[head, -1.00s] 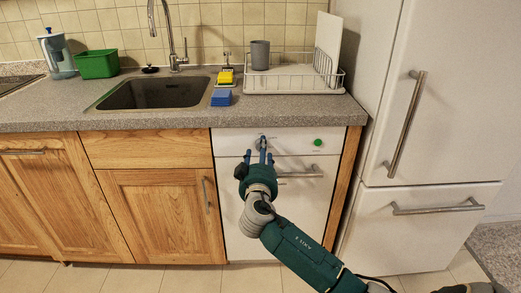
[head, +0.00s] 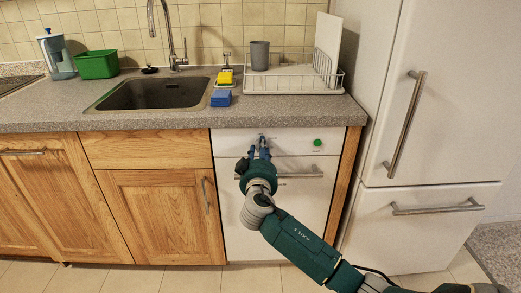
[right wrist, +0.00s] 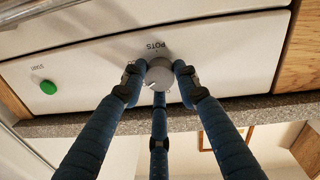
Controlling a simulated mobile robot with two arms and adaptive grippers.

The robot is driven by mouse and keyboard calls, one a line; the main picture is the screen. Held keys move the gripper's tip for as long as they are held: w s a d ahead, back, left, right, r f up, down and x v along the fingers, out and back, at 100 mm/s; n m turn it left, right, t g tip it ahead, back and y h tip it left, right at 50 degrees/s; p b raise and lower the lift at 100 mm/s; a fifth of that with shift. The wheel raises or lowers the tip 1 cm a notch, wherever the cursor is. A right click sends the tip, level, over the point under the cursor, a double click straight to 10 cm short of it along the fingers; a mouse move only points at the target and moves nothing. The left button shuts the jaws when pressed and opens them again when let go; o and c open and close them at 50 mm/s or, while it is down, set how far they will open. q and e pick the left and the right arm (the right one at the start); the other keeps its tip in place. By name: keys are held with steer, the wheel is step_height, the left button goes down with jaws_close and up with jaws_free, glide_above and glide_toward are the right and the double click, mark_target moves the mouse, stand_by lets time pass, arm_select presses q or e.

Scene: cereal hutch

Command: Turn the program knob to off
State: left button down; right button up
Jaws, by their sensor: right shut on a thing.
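The program knob (right wrist: 159,73) is a round grey dial on the white dishwasher's front panel (head: 288,141). A label reading "POTS" shows upside down above it in the right wrist view. My right gripper (right wrist: 157,76) is shut on the knob, with two blue fingers against its sides and a third finger below. In the head view my right gripper (head: 259,152) reaches up to the panel and hides most of the knob. The knob's pointer and an off mark cannot be made out clearly. My left gripper is not in view.
A green start button (head: 317,142) sits on the panel right of the knob. The dishwasher handle (head: 300,174) is just below. The counter (head: 180,120) overhangs above, with a blue sponge (head: 221,98) and a dish rack (head: 290,88). The fridge (head: 420,110) stands at right.

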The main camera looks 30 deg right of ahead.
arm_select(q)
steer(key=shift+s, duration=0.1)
arm_select(e)
steer(key=shift+w+r+n, duration=0.1)
steer(key=shift+r+n, duration=0.15)
steer(key=shift+n, duration=0.25)
steer(key=n+p, duration=0.2)
steer(key=n, duration=0.7)
steer(key=shift+a+t, duration=0.15)
steer(key=shift+t, duration=0.25)
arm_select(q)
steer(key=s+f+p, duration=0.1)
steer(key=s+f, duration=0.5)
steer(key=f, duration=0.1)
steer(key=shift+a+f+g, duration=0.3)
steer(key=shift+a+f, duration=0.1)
arm_select(e)
steer(key=shift+f+n, duration=0.15)
steer(key=shift+n, duration=1.15)
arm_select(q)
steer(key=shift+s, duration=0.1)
arm_select(e)
steer(key=o, duration=1.2)
steer(key=shift+w+a+f, duration=0.1)
steer(key=shift+a+f, duration=0.05)
steer(key=shift+c, duration=0.2)
